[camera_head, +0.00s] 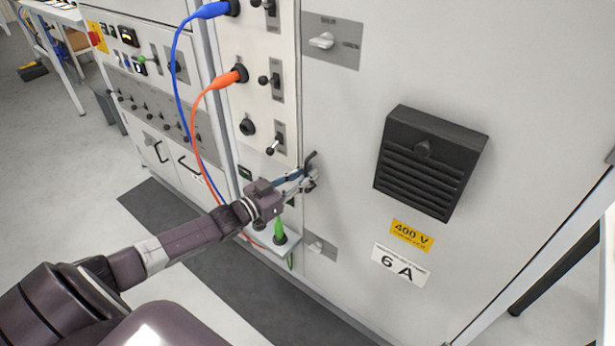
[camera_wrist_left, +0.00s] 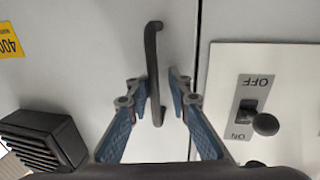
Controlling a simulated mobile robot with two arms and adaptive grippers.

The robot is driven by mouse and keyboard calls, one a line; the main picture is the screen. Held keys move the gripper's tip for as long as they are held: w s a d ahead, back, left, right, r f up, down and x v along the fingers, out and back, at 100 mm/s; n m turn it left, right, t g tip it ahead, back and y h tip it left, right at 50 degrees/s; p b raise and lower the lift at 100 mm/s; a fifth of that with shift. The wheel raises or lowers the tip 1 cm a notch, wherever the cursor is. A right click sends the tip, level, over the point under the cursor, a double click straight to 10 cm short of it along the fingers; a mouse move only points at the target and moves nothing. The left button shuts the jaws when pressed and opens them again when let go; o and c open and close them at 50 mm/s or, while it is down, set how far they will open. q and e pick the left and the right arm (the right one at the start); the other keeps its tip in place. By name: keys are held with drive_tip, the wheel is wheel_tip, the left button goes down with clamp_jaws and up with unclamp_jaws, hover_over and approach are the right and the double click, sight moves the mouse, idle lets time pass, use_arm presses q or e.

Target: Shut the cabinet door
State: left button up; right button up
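The cabinet door (camera_head: 350,120) is a large pale grey panel filling the right of the head view. It also shows in the left wrist view (camera_wrist_left: 100,60), with a narrow dark seam beside the switch panel. Its dark bar handle (camera_head: 310,160) sits near its left edge and stands upright in the left wrist view (camera_wrist_left: 153,60). My left gripper (camera_head: 303,180) is at the handle. In the wrist view its blue-grey fingers (camera_wrist_left: 158,88) are apart, one on each side of the handle, with gaps visible. Whether the door is fully shut I cannot tell. My right gripper is out of view.
A blue cable (camera_head: 178,80) and an orange cable (camera_head: 197,130) hang from the switch panel (camera_head: 255,100) left of the door. A green plug (camera_head: 279,232) stands below my left gripper. A black vent box (camera_head: 430,160) juts from the door. Latches (camera_head: 322,41) sit on the door.

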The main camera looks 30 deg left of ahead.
use_arm(q)
drive_tip(key=shift+o, duration=0.4)
drive_tip(key=shift+f, duration=0.1)
drive_tip(key=shift+d, duration=0.1)
drive_tip(key=shift+s, duration=0.1)
drive_tip(key=shift+s+f, duration=0.15)
drive_tip(key=shift+s, duration=0.2)
drive_tip(key=v, duration=1.1)
drive_tip(key=shift+a, duration=0.25)
